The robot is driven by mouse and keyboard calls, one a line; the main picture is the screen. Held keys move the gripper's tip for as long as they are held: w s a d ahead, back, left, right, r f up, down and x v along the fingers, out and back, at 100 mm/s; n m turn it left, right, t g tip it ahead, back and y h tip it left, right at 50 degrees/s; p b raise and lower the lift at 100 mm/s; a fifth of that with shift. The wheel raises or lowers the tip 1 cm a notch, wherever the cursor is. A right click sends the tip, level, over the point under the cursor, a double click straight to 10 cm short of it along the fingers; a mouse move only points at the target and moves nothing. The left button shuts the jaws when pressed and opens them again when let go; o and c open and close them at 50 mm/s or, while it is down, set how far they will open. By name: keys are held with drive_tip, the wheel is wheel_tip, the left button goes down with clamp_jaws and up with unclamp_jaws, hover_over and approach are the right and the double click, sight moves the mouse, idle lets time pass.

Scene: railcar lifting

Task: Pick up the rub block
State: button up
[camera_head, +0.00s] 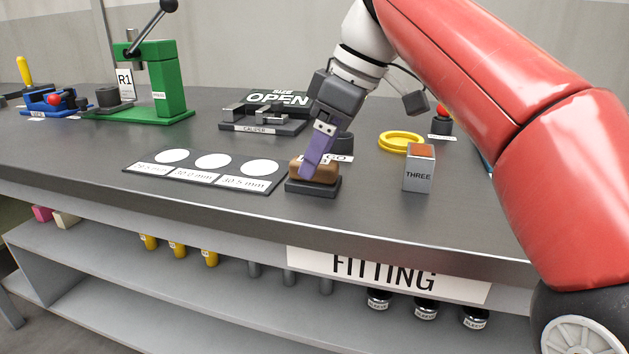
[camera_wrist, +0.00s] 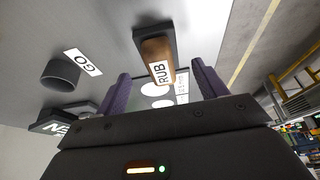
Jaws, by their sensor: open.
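The rub block (camera_head: 322,171) is a brown block on a dark base (camera_head: 313,188) near the front edge of the table, in the head view. In the wrist view the rub block (camera_wrist: 157,58) shows a white label reading RUB. My gripper (camera_head: 308,170) is above and close to the block, with its purple fingers pointing down. In the wrist view my gripper (camera_wrist: 158,88) is open, with one finger to each side of the block's line. Nothing is between the fingertips that I can see as gripped. In the head view a finger hides part of the block.
A dark card with three white discs (camera_head: 213,161) lies left of the block. A box marked THREE (camera_head: 418,168) and a yellow ring (camera_head: 401,142) stand to the right. A caliper stand (camera_head: 262,125) and a green press (camera_head: 160,80) are farther back. A dark cylinder (camera_wrist: 60,75) stands beside the GO label.

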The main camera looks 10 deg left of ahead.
drive_tip(key=shift+b+x, duration=0.3)
drive_tip(key=shift+x, duration=1.3)
drive_tip(key=shift+s+d, duration=0.1)
drive_tip(key=shift+c, duration=0.3)
drive_tip(key=c, duration=1.1)
drive_tip(key=shift+o, duration=0.2)
wheel_tip(320, 180, up, 10)
drive_tip(key=p, duration=0.4)
drive_tip(key=shift+p, duration=0.4)
